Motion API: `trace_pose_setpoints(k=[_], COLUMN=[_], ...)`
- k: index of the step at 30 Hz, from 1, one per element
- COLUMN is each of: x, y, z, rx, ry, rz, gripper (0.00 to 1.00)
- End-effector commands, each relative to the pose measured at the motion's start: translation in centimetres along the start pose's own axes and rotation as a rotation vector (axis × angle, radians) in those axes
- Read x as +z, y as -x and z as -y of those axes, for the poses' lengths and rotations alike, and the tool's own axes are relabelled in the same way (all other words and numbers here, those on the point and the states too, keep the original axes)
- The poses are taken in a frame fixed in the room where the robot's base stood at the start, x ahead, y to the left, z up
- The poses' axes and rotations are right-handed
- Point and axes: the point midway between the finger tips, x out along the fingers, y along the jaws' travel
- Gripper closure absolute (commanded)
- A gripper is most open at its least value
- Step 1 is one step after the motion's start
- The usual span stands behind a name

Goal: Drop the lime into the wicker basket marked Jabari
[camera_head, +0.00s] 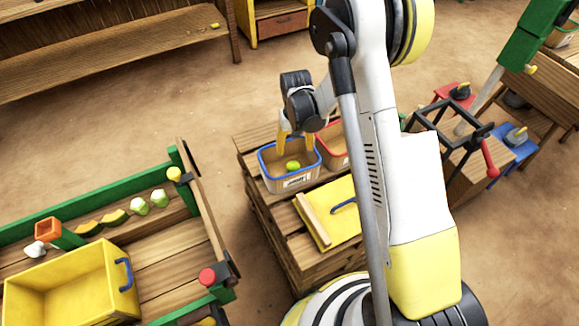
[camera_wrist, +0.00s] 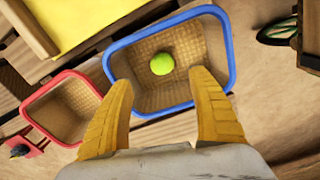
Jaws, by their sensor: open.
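The lime (camera_head: 293,165) is a small yellow-green ball lying inside the blue-rimmed wicker basket (camera_head: 275,182). A label is on the basket's front, too small to read surely. In the wrist view the lime (camera_wrist: 162,64) rests on the woven floor of that basket (camera_wrist: 228,50), apart from both fingers. My gripper (camera_head: 296,146) is over this basket with its yellow fingers pointing down into it. The fingers (camera_wrist: 162,108) are spread wide with nothing between them. A red-rimmed basket (camera_head: 331,146) stands beside it, partly hidden by my arm; it also shows in the wrist view (camera_wrist: 30,108).
Both baskets stand on a wooden crate stand (camera_head: 270,225). A yellow board (camera_head: 330,215) with a blue handle lies in front of them. At left is a wooden stall with a yellow bin (camera_head: 75,285) and several small items.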

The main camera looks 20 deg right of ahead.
Motion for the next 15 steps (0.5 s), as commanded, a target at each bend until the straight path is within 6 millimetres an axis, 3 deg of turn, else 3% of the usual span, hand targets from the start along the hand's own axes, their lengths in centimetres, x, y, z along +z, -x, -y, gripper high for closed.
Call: trace_pose_setpoints(k=[3, 9, 15], x=[0.1, 0.1, 0.0], y=[2.9, 6.8, 8.5], z=[0.0, 0.0, 0.0], rx=[0.000, 0.000, 0.000], ry=[0.000, 0.000, 0.000], rz=[0.000, 0.000, 0.000], gripper=[0.32, 0.32, 0.32])
